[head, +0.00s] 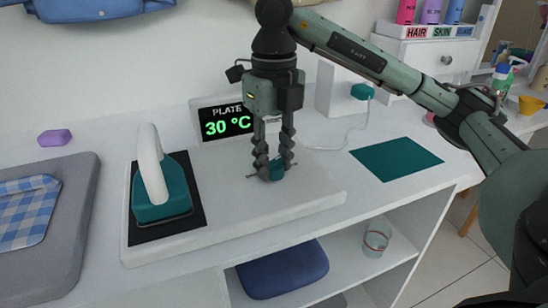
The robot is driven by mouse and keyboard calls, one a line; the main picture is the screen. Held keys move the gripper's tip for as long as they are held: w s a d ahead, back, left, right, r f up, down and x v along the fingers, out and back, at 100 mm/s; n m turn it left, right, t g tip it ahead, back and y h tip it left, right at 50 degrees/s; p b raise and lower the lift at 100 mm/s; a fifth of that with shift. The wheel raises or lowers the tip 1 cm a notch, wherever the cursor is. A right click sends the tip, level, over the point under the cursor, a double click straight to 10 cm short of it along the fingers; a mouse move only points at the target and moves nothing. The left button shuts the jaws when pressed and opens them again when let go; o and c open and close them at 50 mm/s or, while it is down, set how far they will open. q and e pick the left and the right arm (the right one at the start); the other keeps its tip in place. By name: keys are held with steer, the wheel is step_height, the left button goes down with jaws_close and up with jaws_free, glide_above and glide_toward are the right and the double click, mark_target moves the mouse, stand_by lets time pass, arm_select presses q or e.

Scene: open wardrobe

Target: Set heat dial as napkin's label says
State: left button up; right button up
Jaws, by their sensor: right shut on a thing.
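The heat dial (277,169) is a teal knob on top of the white iron station (230,215). My right gripper (274,172) points straight down and is shut on the dial, hiding part of it. My left gripper is not in view.
A teal and white iron (158,190) stands on the station's black plate. A flat teal mat (396,158) lies to the right. A purple block (55,138) sits behind the grey board (75,215). A blue cushion-like item (283,272) and a glass (376,240) are on the shelf below.

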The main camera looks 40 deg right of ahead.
mark_target(275, 161)
steer(key=o, duration=1.2)
steer(key=shift+c, duration=0.2)
steer(key=shift+r, duration=0.15)
step_height(275, 161, up, 12)
steer(key=shift+s+f, duration=0.1)
steer(key=shift+f, duration=0.1)
